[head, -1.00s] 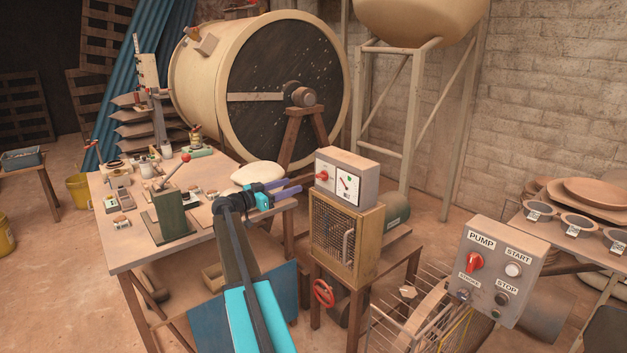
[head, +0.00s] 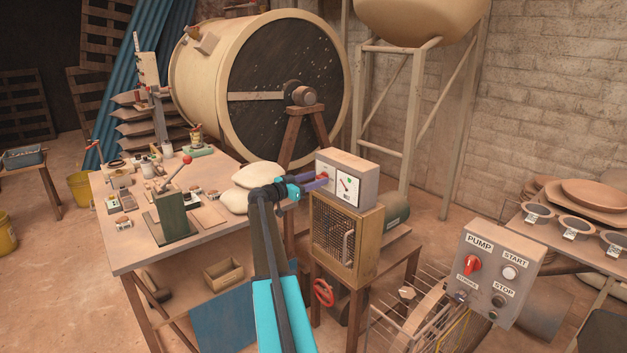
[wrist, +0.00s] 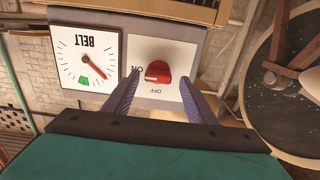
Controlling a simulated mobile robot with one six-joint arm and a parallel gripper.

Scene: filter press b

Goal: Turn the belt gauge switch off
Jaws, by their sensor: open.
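The grey belt gauge box (head: 362,176) stands on a wooden mesh-fronted cabinet, with a dial (wrist: 85,56) marked BELT on its face. Beside the dial is the red switch knob (wrist: 157,73) on a white plate. The wrist view shows it upside down. The knob's white mark points toward the ON label (wrist: 137,69); the OFF label (wrist: 155,91) is on another side. My gripper (wrist: 160,73) is open, with a purple finger on either side of the knob; I cannot tell whether they touch it. In the head view my gripper (head: 322,181) covers most of the knob.
A worktable (head: 150,250) with a lever stand, sacks and small items is to the left. A pump control box (head: 500,272) stands at the front right. A red handwheel (head: 323,292) is below the cabinet. A large drum (head: 270,85) stands behind.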

